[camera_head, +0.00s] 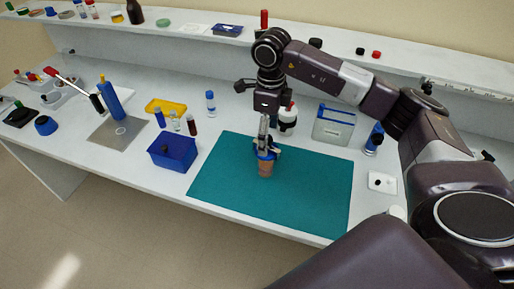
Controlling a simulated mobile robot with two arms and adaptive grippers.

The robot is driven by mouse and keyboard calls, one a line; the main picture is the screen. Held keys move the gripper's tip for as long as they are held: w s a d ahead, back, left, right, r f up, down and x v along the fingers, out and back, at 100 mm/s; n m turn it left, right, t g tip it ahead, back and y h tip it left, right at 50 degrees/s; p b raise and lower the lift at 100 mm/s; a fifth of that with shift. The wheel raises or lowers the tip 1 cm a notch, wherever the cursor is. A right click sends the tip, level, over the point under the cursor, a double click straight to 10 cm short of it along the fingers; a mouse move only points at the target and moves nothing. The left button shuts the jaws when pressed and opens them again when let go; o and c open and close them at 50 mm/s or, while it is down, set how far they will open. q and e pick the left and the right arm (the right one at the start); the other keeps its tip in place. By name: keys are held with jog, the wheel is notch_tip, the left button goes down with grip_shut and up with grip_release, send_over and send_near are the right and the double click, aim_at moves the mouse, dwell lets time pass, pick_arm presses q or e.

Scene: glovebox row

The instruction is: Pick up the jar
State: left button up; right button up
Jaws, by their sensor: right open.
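A small jar (265,170) with an orange-brown body and a blue top stands upright on the teal mat (220,188). My right gripper (266,151) points down at the jar's top, with its fingers around or just beside the blue part; whether they touch it I cannot tell. The gripper is open and hides some of the jar's upper part. My left gripper is not in view.
A blue bin (173,152) stands left of the mat. Small bottles (210,103) and a yellow tray (166,108) stand behind it. A white bottle (287,120) and a clear box (333,126) stand behind the mat. Most of the mat is clear.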

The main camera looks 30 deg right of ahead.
aim_at(266, 160)
jog(key=shift+w+f+p, duration=0.35)
jog(key=shift+w+f, duration=0.1)
jog(key=shift+f, duration=0.3)
jog(key=f+p, duration=0.1)
jog(key=s+f+p, duration=0.1)
jog(key=f, duration=0.1)
jog(key=shift+p, duration=0.35)
jog(key=f, duration=0.2)
jog(key=shift+w+f+p, duration=0.3)
jog(key=shift+w, duration=0.05)
jog(key=shift+f, duration=0.35)
jog(key=shift+r, duration=0.1)
jog(key=c, duration=1.1)
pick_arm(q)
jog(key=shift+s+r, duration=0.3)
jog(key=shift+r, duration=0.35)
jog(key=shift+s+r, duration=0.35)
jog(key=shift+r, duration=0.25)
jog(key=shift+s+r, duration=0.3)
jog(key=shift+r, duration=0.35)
pick_arm(e)
jog(key=c, duration=0.5)
